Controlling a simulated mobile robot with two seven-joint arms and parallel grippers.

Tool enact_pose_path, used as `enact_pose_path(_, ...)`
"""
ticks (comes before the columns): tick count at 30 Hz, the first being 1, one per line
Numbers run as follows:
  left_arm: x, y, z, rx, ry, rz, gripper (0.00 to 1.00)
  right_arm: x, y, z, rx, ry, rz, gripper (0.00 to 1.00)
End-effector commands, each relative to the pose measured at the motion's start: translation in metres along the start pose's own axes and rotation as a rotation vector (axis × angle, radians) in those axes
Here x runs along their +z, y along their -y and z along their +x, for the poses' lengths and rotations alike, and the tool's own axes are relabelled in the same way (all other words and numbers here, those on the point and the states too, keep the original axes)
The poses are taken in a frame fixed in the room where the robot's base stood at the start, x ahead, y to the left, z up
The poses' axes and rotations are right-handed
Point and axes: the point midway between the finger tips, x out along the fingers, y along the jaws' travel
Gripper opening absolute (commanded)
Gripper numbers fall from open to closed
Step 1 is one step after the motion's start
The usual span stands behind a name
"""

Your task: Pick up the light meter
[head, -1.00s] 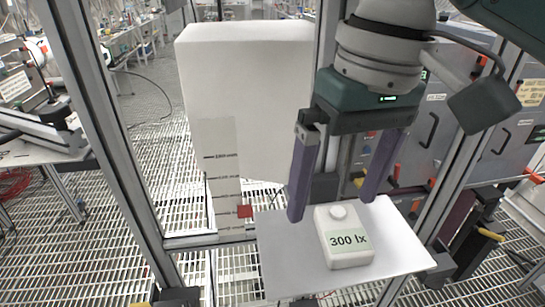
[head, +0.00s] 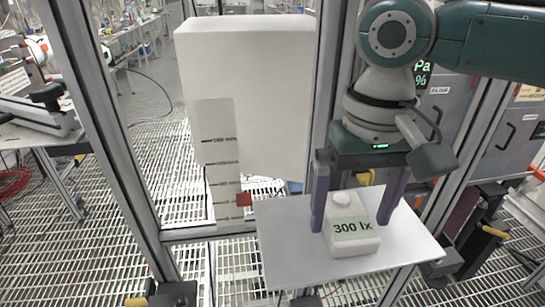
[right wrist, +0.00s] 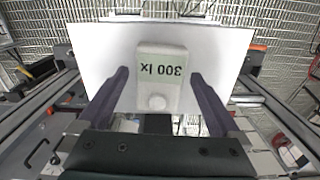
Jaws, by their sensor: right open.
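The light meter (head: 352,238) is a white box with a round knob on top and a pale green display reading "300 lx". It lies on a white plate (head: 290,255) in the head view. My right gripper (head: 349,226) is open, with its two purple fingers on either side of the meter. In the right wrist view the meter (right wrist: 161,88) sits between the open fingers (right wrist: 160,80), with a gap on each side. My left gripper is not in view.
A large white block (head: 250,90) and a graduated scale strip with a red marker (head: 244,200) stand behind and left of the plate. Metal frame posts (head: 110,140) flank the plate. The floor is open metal grating.

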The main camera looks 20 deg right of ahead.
Motion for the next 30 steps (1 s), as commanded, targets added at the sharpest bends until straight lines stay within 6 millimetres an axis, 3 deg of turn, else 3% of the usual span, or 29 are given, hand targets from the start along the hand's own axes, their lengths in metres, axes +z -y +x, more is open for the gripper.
enact_pose_path(9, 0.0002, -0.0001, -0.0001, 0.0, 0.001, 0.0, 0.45, 0.0003, 0.0002, 0.0086, 0.0, -0.001, -0.002, 1.0)
enact_pose_path(30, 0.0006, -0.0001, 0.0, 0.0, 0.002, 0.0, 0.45, 0.0, 0.0001, 0.0079, 0.0, -0.001, -0.001, 0.21)
